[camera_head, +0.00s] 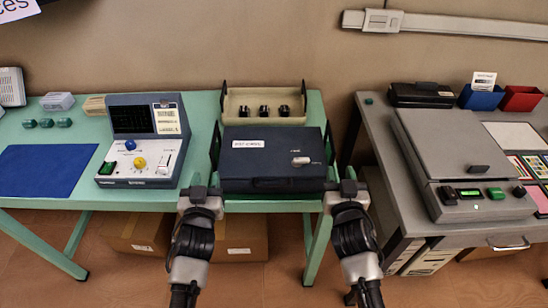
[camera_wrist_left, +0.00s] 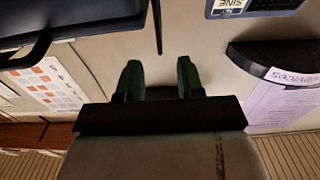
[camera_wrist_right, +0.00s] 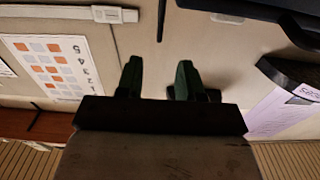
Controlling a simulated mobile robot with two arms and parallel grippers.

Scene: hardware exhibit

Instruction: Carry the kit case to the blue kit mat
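The dark blue kit case (camera_head: 273,174) sits upright on the green table, with a white label and a pale latch on top. A thin black upright handle shows at each side. The flat blue kit mat (camera_head: 45,171) lies at the left of that table. My left gripper (camera_head: 204,184) is by the case's front left corner, my right gripper (camera_head: 340,180) by its front right corner. In the left wrist view (camera_wrist_left: 158,75) and right wrist view (camera_wrist_right: 161,75) the green-tipped fingers stand apart. A thin dark bar ends near each gap; contact is unclear.
A control console (camera_head: 142,172) stands between case and mat. A beige tray (camera_head: 236,106) with black knobs is behind the case. A grey workbench (camera_head: 411,226) with a lidded device (camera_head: 445,148) is on the right. Cardboard boxes (camera_head: 240,232) sit below the green table.

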